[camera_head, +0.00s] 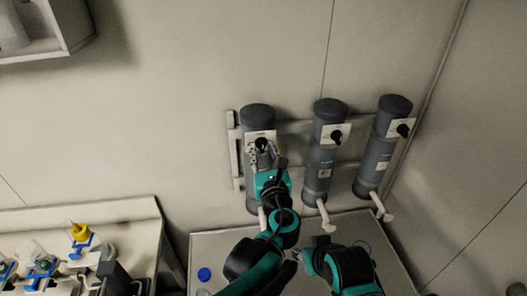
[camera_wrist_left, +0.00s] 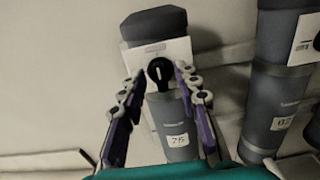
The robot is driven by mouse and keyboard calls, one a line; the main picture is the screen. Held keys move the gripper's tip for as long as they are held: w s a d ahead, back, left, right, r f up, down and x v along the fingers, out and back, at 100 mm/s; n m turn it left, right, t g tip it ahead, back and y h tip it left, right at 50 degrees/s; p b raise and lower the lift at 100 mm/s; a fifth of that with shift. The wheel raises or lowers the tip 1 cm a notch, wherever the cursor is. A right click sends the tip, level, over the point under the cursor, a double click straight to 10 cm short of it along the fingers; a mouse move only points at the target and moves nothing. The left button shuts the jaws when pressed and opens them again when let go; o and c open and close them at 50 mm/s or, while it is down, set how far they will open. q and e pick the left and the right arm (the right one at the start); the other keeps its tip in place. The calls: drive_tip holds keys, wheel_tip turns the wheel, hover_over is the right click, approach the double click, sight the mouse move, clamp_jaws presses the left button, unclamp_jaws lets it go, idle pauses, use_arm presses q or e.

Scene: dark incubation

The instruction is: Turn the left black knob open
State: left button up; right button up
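The left black knob (camera_head: 262,144) sits on a white plate on the leftmost of three grey cylinders (camera_head: 257,115) on the wall. In the left wrist view the knob (camera_wrist_left: 159,70) is round with a light mark and stands near the image middle. My left gripper (camera_head: 266,156) is in front of this cylinder. Its purple fingers (camera_wrist_left: 158,76) are apart, one on each side of the knob, with visible gaps. How far the tips are from the knob in depth I cannot tell. My right gripper (camera_head: 303,256) is low, over the table; its fingers are too small to read.
Two more cylinders with black knobs (camera_head: 336,136) (camera_head: 403,130) stand to the right, with white spouts (camera_head: 325,216) below. A table (camera_head: 222,243) with a blue cap (camera_head: 204,274) lies underneath. A bench (camera_head: 130,213) with labware is at left.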

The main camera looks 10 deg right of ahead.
use_arm(q)
clamp_jaws()
idle(0.3)
drive_tip(key=n+b, duration=0.1)
drive_tip(key=n, duration=0.3)
drive_tip(key=shift+n, duration=0.4)
drive_tip(key=n, duration=0.4)
drive_tip(key=shift+a+n+b, duration=0.1)
drive_tip(key=shift+n+b, duration=0.2)
drive_tip(key=n, duration=0.4)
drive_tip(key=shift+f, duration=0.15)
drive_tip(key=shift+n+b, duration=0.45)
drive_tip(key=shift+n, duration=1.75)
